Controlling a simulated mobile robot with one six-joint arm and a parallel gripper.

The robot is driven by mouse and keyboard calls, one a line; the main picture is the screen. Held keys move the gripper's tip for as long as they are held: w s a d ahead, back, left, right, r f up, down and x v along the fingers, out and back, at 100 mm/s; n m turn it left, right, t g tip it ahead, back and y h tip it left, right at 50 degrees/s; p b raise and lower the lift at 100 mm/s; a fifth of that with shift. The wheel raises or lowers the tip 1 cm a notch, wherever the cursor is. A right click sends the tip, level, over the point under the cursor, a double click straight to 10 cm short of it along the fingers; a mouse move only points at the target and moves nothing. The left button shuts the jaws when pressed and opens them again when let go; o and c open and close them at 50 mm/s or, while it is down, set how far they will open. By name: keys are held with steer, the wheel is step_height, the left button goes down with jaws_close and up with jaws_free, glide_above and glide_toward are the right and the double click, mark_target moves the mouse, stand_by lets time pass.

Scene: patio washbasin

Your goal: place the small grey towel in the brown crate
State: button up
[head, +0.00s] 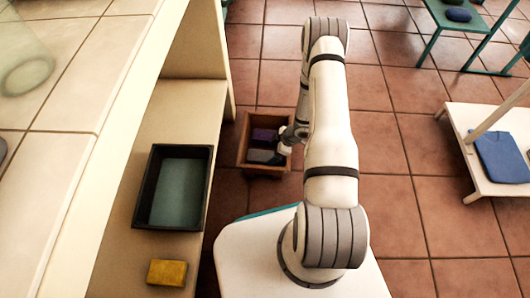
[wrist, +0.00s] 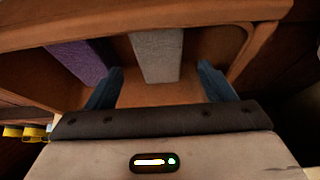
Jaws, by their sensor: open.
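The brown crate (head: 243,151) stands on the tiled floor beside the beige shelf, and its wooden wall fills the upper wrist view (wrist: 170,15). The small grey towel (head: 262,157) lies inside the crate; in the wrist view it is a light grey folded block (wrist: 157,55). A purple folded cloth (wrist: 80,62) lies apart from it in the same crate, also seen in the head view (head: 264,134). My gripper (wrist: 161,72) is open and empty at the crate, its two bluish fingers on either side of the grey towel with gaps. In the head view my gripper (head: 285,146) is partly hidden.
A black tray (head: 142,190) and a yellow sponge (head: 167,272) sit on the shelf left of the crate. A blue folded cloth (head: 503,155) lies on a white low table (head: 480,118) at right. Floor between is clear.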

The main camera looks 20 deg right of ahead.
steer(key=p+v, duration=0.1)
steer(key=v, duration=0.3)
steer(key=shift+w+d+r, duration=0.1)
steer(key=shift+r, duration=0.2)
steer(key=w+d+r+m+t+h, duration=0.1)
steer(key=w+d+r+m+h, duration=0.15)
steer(key=r, duration=0.55)
steer(key=w+d+r+m+t+h, duration=0.1)
steer(key=w+d+r+h, duration=0.25)
steer(key=r, duration=0.45)
step_height(320, 180, up, 12)
steer(key=s+m+h, duration=0.2)
steer(key=m, duration=0.1)
steer(key=s+a+r+m+g, duration=0.1)
steer(key=s+a+r+m, duration=0.1)
steer(key=s+a+r, duration=0.2)
steer(key=s+a+r+m+g+y, duration=0.1)
steer(key=s+a+r+m, duration=0.2)
steer(key=s+r, duration=0.4)
steer(key=s+a+r+m+g+y, duration=0.1)
steer(key=s+a+r, duration=0.4)
steer(key=s, duration=0.7)
steer(key=shift+r+m, duration=0.65)
steer(key=shift+a, duration=0.15)
